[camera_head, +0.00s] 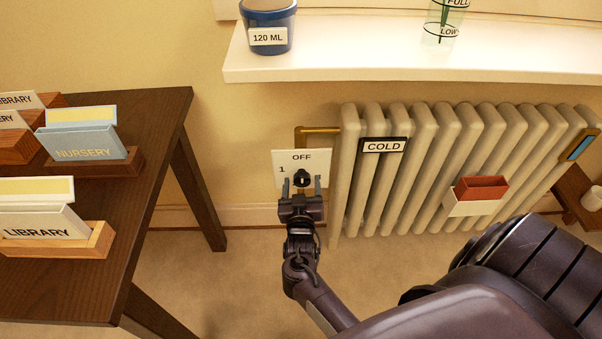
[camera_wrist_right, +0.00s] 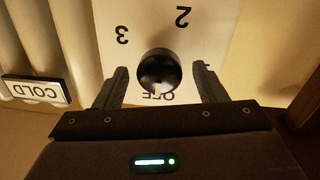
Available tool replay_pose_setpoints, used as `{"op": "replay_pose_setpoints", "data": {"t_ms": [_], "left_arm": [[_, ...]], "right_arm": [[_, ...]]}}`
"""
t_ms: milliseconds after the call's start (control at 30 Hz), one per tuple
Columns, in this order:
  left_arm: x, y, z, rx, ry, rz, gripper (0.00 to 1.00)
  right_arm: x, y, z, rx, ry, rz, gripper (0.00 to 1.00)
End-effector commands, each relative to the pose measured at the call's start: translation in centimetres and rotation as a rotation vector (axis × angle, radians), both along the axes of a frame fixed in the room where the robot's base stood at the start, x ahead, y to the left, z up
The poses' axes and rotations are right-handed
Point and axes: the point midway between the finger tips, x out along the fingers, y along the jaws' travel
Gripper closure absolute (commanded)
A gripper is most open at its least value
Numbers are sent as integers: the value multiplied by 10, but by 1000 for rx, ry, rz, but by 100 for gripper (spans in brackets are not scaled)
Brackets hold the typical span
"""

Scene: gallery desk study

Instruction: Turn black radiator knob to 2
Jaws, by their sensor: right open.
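The black radiator knob (camera_head: 303,178) is on a white dial plate (camera_head: 284,158) left of the radiator (camera_head: 432,150). "OFF" and "1" are readable there in the head view. In the right wrist view the plate (camera_wrist_right: 155,15) appears inverted, with "2" and "3" readable and "OFF" partly covered. The round knob (camera_wrist_right: 159,68) has a white mark facing "OFF". My right gripper (camera_head: 302,184) is open, its fingers on either side of the knob; in the wrist view gaps show between each finger and the knob (camera_wrist_right: 159,84). My left gripper is not in view.
A "COLD" sign (camera_head: 384,145) and a red-and-white holder (camera_head: 478,195) hang on the radiator. A dark table (camera_head: 160,135) with card boxes stands at left. A white sill (camera_head: 350,60) above bears a blue "120 ML" pot (camera_head: 268,25) and a glass (camera_head: 443,22).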

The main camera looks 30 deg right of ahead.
Motion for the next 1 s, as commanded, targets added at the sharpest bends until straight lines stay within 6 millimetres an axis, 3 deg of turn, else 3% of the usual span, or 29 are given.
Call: {"op": "replay_pose_setpoints", "data": {"t_ms": [333,667,1000], "left_arm": [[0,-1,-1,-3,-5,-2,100],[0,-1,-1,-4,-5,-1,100],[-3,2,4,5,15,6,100]], "right_arm": [[-1,1,0,1,1,0,37],[-1,1,0,1,1,1,80],[0,1,1,-47,29,2,80]]}}
